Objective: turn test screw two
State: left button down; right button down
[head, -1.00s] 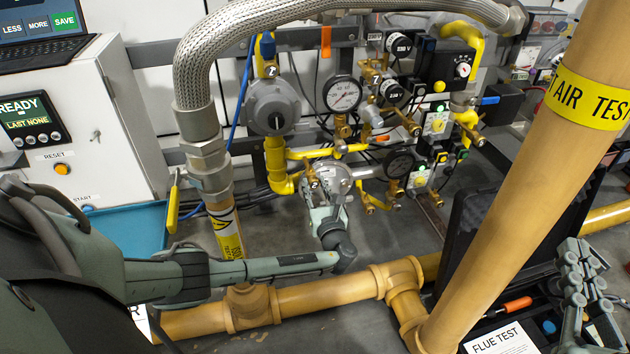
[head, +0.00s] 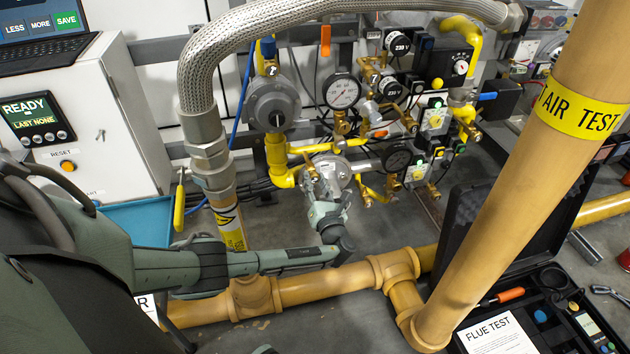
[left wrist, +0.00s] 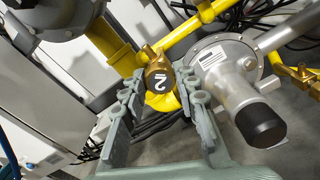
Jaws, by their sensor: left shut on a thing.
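Test screw two (left wrist: 158,77) is a brass fitting whose dark end bears a white 2. In the left wrist view it sits between the two fingers of my left gripper (left wrist: 161,92), which is shut on it. In the head view my left gripper (head: 318,178) reaches up to the yellow pipework beside a round grey regulator, and hides most of the screw. The screw is still attached to the yellow pipe (left wrist: 114,50). My right gripper is not in view.
The grey regulator with a black cap (left wrist: 232,78) stands close right of the fingers. A pressure gauge (head: 341,92) and brass valves lie above. A thick tan pipe (head: 545,160) crosses the right side, near an open flue test case (head: 545,318). The control panel (head: 36,120) reads READY, LAST NONE.

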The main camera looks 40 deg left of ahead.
pick_arm(q)
jog(key=c, duration=1.1)
grip_release()
jog(key=shift+c, duration=0.2)
jog(key=v, duration=1.2)
